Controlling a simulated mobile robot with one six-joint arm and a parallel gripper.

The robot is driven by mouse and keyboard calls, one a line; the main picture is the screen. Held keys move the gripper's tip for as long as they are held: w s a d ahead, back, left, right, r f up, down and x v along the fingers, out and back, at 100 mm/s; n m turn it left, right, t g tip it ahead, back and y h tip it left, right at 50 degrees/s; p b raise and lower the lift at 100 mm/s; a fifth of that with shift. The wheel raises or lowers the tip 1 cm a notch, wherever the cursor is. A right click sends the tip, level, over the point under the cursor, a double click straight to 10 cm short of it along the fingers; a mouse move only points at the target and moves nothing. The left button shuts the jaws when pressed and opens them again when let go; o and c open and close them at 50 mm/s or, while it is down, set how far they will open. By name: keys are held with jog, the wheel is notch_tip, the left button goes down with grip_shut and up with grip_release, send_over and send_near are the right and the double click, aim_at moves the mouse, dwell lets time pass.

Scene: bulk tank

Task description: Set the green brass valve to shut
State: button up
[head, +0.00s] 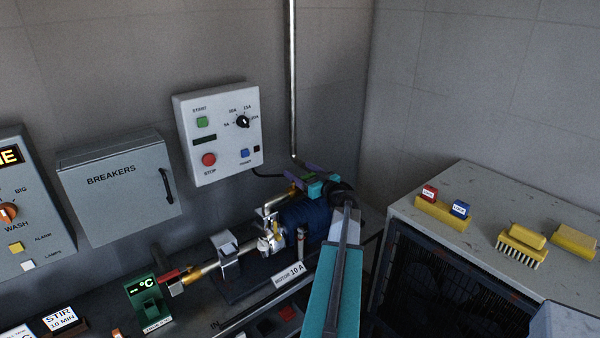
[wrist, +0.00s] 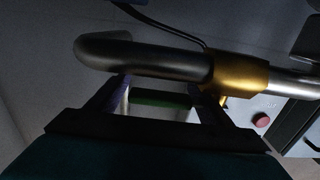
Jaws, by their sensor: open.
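The green valve's brass body (wrist: 240,74) sits on a steel pipe in the wrist view. A green bar (wrist: 160,98), which looks like its handle, lies between my fingers and runs roughly along the pipe. In the head view the brass body (head: 293,190) shows just left of my gripper (head: 300,181). My gripper, with purple fingers, is open in the wrist view (wrist: 165,88), one finger on each side of the green bar. I cannot tell whether either finger touches it. The handle's join to the body is partly hidden.
A red-handled brass valve (head: 199,271) sits lower left, near a blue motor (head: 308,222). A START/STOP control box (head: 218,133) and a BREAKERS box (head: 116,190) are on the wall. A worn cabinet (head: 480,200) with brushes and lock blocks stands right.

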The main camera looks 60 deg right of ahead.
jog(key=c, duration=1.3)
jog(key=shift+a, duration=0.2)
jog(key=shift+c, duration=1)
jog(key=shift+d+f, duration=0.1)
jog(key=shift+d, duration=0.05)
jog(key=shift+s+d, duration=0.1)
